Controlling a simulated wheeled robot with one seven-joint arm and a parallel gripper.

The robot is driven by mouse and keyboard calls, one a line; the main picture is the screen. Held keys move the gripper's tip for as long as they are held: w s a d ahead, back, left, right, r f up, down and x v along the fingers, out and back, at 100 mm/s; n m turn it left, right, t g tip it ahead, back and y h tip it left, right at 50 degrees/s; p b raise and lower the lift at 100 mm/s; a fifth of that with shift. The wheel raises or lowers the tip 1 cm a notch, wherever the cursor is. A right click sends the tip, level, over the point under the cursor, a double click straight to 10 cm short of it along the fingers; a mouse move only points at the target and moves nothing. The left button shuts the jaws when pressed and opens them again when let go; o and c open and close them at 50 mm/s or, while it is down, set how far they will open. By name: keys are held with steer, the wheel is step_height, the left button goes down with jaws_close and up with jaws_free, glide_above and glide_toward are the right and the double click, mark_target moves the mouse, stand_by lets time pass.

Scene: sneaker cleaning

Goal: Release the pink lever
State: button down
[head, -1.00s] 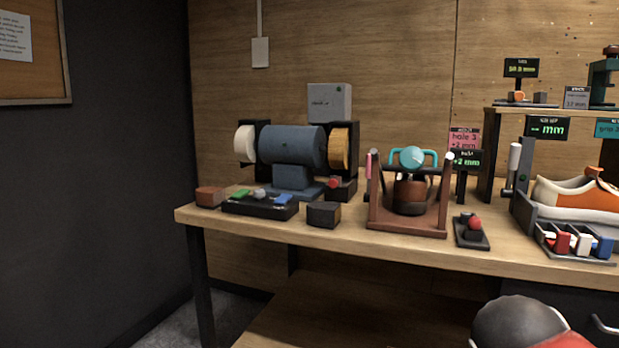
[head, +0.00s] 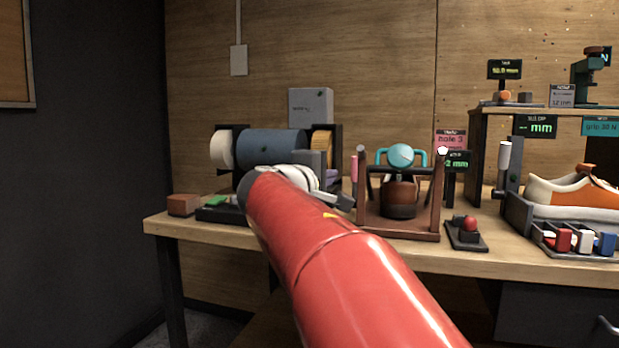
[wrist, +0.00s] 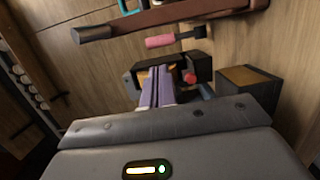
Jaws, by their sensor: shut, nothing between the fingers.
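The pink lever (head: 354,169) stands roughly upright at the left side of the brown frame (head: 398,231) in the head view. In the wrist view the pink lever (wrist: 175,37) lies across the upper middle, with a dark rod at its right end. My gripper (head: 333,177) is just left of the lever in the head view, partly behind my red arm. In the wrist view my gripper's purple fingers (wrist: 155,88) are together and empty, below the pink handle and apart from it.
The blue grinder (head: 270,146) stands left of my gripper. A red knob (wrist: 190,77) shows beyond the fingers. A dark block with a wooden top (wrist: 247,87) is to their right. A red button unit (head: 466,231) and the sneaker (head: 580,197) are to the right on the bench.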

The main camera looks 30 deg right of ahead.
mark_target(353, 167)
steer(key=p+x, duration=0.2)
steer(key=x, duration=0.9)
steer(key=shift+w+d+f, duration=0.1)
steer(key=shift+d, duration=0.15)
steer(key=shift+w+d+r, duration=0.25)
steer(key=shift+w+d, duration=0.15)
steer(key=shift+d, duration=0.05)
